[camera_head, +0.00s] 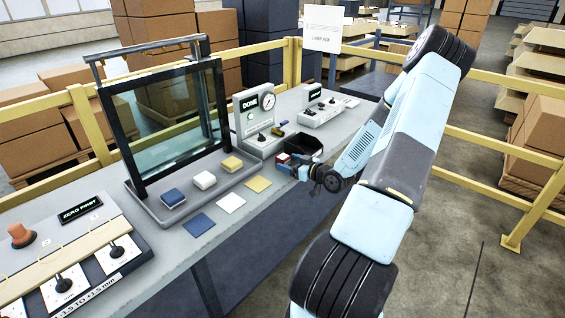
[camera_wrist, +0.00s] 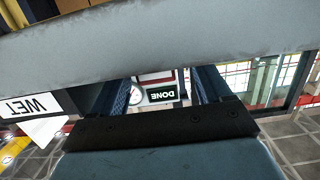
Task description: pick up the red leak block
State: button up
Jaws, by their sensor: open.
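A small red block (camera_head: 283,158), which looks like the red leak block, shows on the grey bench just left of my gripper. My gripper (camera_head: 310,180) is at the bench's right edge, in front of a black bin (camera_head: 305,145). Its jaws are dark and partly hidden in the head view. In the wrist view my gripper (camera_wrist: 165,88) has its two fingers apart, with nothing clearly between them. A thin red strip (camera_wrist: 155,75) shows beyond the fingers there; I cannot tell if it is the block. A grey surface (camera_wrist: 160,35) crosses close above the fingers.
The gauge box marked DONE (camera_head: 253,125) stands behind the red block. A glass frame (camera_head: 175,120) stands left on a tray with blue, white and yellow blocks. Matching coloured squares lie in front. A yellow rail (camera_head: 465,185) runs behind the bench and on the right.

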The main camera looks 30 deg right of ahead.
aim_at(280, 158)
jog(key=shift+d+x, duration=0.15)
jog(key=shift+x, duration=1.3)
jog(key=shift+d+x, duration=0.15)
jog(key=shift+x, duration=1.3)
jog(key=shift+w, duration=0.1)
jog(key=shift+c, duration=0.4)
jog(key=c, duration=1)
